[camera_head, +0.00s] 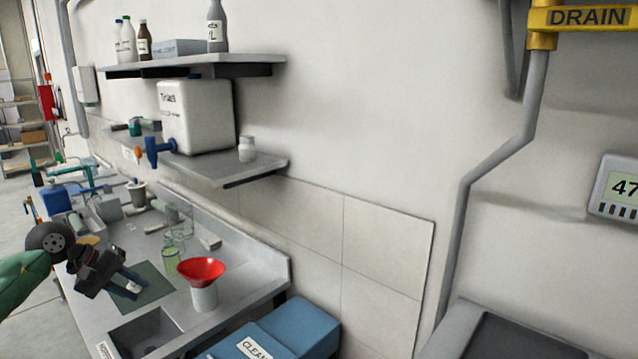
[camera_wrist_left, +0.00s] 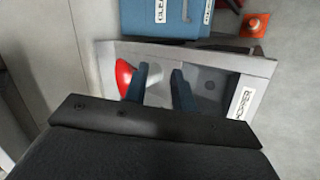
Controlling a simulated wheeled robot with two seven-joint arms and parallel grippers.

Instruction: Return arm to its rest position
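My left gripper (camera_head: 130,285) is at the left of the head view, on a green arm, above the grey counter beside a dark green mat (camera_head: 155,287). The red funnel (camera_head: 201,270) sits on a white container to the right of the gripper. It also shows left of the fingers in the wrist view (camera_wrist_left: 124,76). My right arm and gripper are not in view.
The counter (camera_head: 108,312) has a sink (camera_head: 147,332) at its front and glassware (camera_head: 171,260) behind the mat. A blue bin (camera_head: 300,325) stands right of the counter. Wall shelves (camera_head: 215,170) hold a white tank (camera_head: 200,115) and bottles. An orange cone (camera_wrist_left: 255,24) stands on the floor.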

